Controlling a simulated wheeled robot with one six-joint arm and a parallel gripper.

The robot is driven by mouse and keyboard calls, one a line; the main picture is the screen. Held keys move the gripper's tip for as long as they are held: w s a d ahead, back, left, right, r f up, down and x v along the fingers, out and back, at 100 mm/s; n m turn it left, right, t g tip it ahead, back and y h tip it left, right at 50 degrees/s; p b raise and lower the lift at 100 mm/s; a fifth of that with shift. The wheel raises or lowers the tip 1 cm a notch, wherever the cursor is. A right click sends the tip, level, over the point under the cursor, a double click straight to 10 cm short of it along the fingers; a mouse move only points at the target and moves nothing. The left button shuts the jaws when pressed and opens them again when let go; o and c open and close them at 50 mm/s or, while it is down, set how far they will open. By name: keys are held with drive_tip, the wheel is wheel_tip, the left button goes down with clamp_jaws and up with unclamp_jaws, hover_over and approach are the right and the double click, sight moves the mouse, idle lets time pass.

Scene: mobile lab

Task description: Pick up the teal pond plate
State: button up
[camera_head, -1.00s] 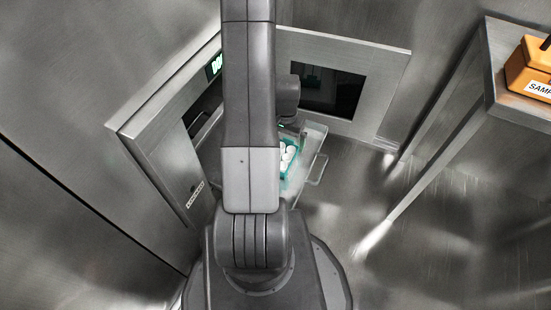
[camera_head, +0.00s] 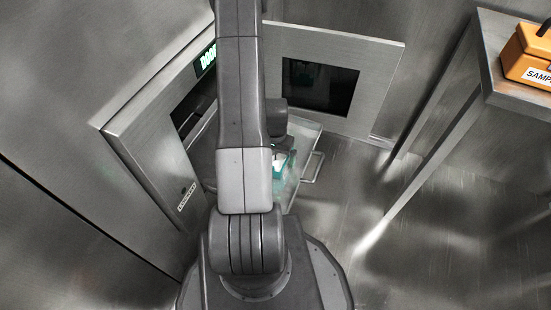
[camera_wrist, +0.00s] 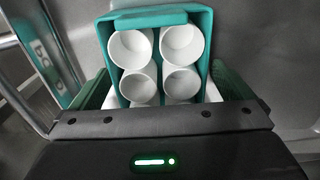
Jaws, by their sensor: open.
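The teal pond plate (camera_wrist: 160,20) is a teal-walled holder with several white round cups in it. It fills the middle of the wrist view, with its lower part hidden behind my gripper's body. In the head view only a small teal and white part of the plate (camera_head: 279,168) shows beside my arm. My gripper (camera_wrist: 164,92) is open, with one green finger on each side of the plate. I cannot tell whether the fingers touch it.
A steel panel with a dark window (camera_head: 320,87) stands behind. An orange box (camera_head: 527,52) sits on a steel bench (camera_head: 510,97) at right. Open floor lies between.

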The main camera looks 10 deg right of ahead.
drive_tip(key=c, duration=1)
drive_tip(key=shift+c, duration=0.2)
